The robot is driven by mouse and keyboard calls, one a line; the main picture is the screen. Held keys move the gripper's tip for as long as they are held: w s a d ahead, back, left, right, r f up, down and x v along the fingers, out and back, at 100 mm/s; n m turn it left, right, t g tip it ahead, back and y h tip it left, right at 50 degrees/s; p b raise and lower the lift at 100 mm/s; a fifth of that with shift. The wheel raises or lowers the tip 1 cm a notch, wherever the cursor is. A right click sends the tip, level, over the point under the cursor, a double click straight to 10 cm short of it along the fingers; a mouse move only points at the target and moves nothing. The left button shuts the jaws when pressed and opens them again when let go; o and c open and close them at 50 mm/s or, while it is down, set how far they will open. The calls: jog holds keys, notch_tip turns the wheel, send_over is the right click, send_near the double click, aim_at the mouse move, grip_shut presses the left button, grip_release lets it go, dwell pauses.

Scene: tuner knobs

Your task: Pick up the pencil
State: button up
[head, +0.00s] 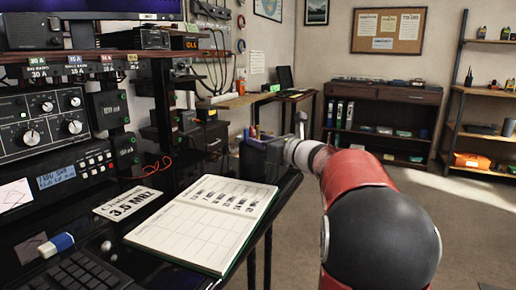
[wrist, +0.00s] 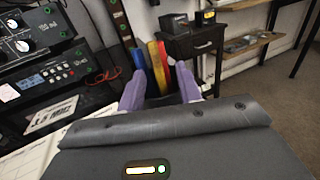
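Several upright pencil-like sticks stand between my gripper's two pale purple fingers in the wrist view. A yellow one (wrist: 159,65) is clearest, with blue, red and other colours beside it. I cannot tell which is the task's pencil. My gripper (wrist: 167,72) is open, its fingers wide apart on either side of the sticks. Whether a finger touches any of them is unclear.
An open notebook (head: 205,222) and a "3.5 MHz" card (head: 128,203) lie on the desk. Radio equipment (head: 42,125) fills the left side. A dark shelf unit (head: 380,120) stands at the back wall. The floor at right is clear.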

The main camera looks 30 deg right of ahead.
grip_shut()
dwell(0.3)
